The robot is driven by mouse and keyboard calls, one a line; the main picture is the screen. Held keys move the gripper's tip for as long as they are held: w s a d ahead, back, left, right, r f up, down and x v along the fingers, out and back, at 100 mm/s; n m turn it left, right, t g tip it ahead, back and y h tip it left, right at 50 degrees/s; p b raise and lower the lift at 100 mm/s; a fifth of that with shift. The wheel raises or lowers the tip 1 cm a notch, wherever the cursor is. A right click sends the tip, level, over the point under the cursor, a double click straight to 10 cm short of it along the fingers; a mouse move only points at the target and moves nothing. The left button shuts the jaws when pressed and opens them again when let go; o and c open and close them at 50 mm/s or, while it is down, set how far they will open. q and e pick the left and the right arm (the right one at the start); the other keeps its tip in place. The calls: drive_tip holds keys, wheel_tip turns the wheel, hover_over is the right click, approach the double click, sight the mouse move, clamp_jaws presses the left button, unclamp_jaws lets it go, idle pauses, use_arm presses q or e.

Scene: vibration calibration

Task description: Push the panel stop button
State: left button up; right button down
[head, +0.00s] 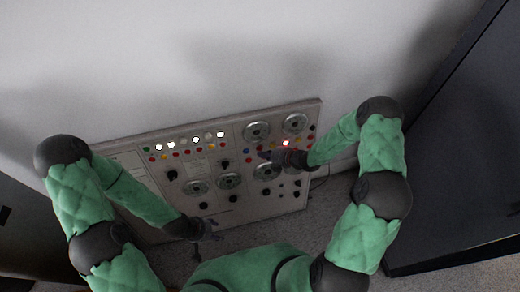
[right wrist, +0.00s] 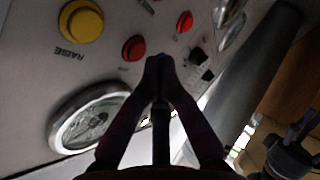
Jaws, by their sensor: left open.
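The control panel (head: 150,180) leans against the wall and carries coloured buttons, lit lamps, knobs and round gauges. My right gripper (head: 265,155) is in front of its right half. In the right wrist view the right gripper (right wrist: 160,62) has its fingertips together with nothing between them. A red button (right wrist: 134,48) is just left of the tips and another red button (right wrist: 185,22) is above right. I cannot read which one is stop, or tell whether the tips touch the panel. My left gripper (head: 208,232) is open and empty near the panel's lower edge.
A yellow button (right wrist: 80,20) labelled RAISE and a round gauge (right wrist: 90,115) lie left of the right fingertips. A lit red light (head: 286,143) shows beside the right gripper. A dark cabinet (head: 460,150) stands at the right. Bare floor shows below the panel.

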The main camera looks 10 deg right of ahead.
drive_tip(key=s, duration=0.2)
drive_tip(key=s+r, duration=0.1)
drive_tip(key=s, duration=0.2)
drive_tip(key=shift+p, duration=0.35)
idle(0.7)
drive_tip(key=s+a+f+m+g+h, duration=0.2)
drive_tip(key=s+a+m+g, duration=0.1)
drive_tip(key=s+m, duration=0.7)
drive_tip(key=s+a+f+m+g+h, duration=0.2)
drive_tip(key=s+a+f+m+g, duration=0.1)
drive_tip(key=s+m, duration=0.7)
drive_tip(key=m+g, duration=0.1)
drive_tip(key=m, duration=0.2)
drive_tip(key=shift+a+f+m+g, duration=0.15)
drive_tip(key=shift+f+m+g, duration=0.05)
drive_tip(key=shift+m+g, duration=0.2)
idle(1.0)
